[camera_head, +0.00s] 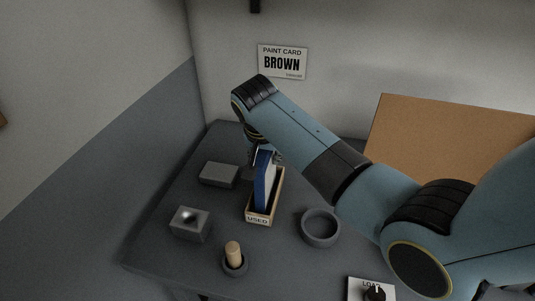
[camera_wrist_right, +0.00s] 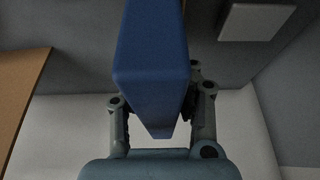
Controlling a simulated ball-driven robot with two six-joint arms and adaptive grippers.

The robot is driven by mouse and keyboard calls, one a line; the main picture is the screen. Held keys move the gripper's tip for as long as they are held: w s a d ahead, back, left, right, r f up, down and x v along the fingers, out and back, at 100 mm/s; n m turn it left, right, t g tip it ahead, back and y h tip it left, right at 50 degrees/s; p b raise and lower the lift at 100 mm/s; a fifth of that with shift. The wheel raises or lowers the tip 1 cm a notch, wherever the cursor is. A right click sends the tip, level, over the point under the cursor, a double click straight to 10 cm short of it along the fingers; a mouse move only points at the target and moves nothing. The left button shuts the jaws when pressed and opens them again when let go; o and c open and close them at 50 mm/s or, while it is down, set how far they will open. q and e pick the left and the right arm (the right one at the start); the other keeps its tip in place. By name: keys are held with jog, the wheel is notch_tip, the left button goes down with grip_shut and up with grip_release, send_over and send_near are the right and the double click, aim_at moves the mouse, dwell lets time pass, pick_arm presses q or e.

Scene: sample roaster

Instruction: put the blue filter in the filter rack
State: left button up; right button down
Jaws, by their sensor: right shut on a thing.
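The blue filter (camera_head: 262,188) is a flat blue slab held upright, and it fills the middle of the right wrist view (camera_wrist_right: 150,50). My right gripper (camera_head: 265,156) is shut on its upper part. The filter rack (camera_head: 258,220) is a narrow wooden box with a "USED" label on its front. In the head view the filter's lower part shows within the rack's opening, between its sides. I cannot tell whether it touches the rack's bottom. My left gripper is not in view.
A flat grey block (camera_head: 218,174) and a grey box with a shiny hollow (camera_head: 190,223) lie left of the rack. A wooden peg in a round cup (camera_head: 234,258) stands in front. A dark round bowl (camera_head: 320,229) is to the right. A brown panel (camera_head: 440,130) stands behind my right arm.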

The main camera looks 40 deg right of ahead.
jog(key=c, duration=1.1)
grip_release()
jog(key=shift+f, duration=0.1)
jog(key=v, duration=1.2)
jog(key=shift+b, duration=0.3)
